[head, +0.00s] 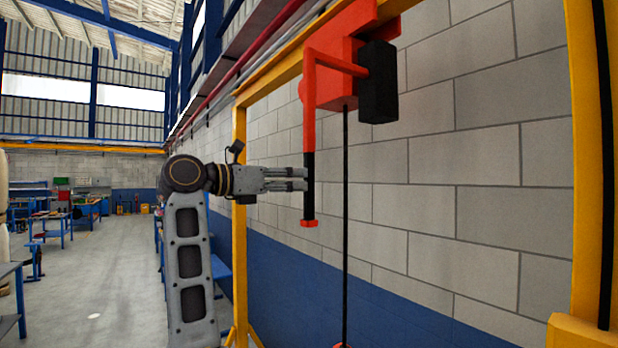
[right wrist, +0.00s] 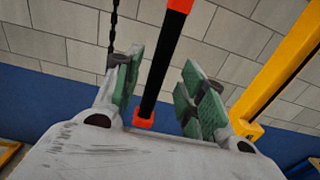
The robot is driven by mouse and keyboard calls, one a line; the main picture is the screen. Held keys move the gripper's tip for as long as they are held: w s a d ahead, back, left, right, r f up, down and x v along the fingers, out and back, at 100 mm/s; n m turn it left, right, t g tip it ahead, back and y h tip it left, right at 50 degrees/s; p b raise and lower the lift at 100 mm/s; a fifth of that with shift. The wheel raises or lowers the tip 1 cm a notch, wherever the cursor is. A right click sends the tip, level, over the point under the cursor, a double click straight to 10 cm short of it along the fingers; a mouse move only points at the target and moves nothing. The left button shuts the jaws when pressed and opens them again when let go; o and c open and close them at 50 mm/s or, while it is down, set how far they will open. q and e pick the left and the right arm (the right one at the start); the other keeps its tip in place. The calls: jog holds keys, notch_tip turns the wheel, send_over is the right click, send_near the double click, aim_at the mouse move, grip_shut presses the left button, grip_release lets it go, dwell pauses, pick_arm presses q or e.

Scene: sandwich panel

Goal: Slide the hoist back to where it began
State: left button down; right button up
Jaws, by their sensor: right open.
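The red hoist (head: 335,78) hangs from the yellow overhead beam (head: 275,70), with a black box on its right side. A red arm from it carries an upright black handle (head: 309,185) with a red end cap. My right gripper (head: 304,179) is level with the handle, fingertips at it. In the right wrist view the black handle (right wrist: 162,75) runs between the two green-padded fingers of the open gripper (right wrist: 160,92), with gaps on both sides. Contact with a pad does not show. My left gripper is not in view.
A dark chain (head: 346,220) hangs from the hoist, right of the handle; it also shows left of the fingers in the right wrist view (right wrist: 112,28). Yellow posts (head: 240,220) stand left and right. A block wall (head: 470,170) is behind. Open floor lies at left.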

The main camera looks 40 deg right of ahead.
aim_at(305, 179)
jog(key=shift+s+d+p, duration=0.15)
jog(key=shift+d+p, duration=0.15)
jog(key=shift+d, duration=1.05)
jog(key=shift+s+d+p, duration=0.15)
jog(key=shift+d+p, duration=0.1)
jog(key=shift+d, duration=1.05)
grip_shut()
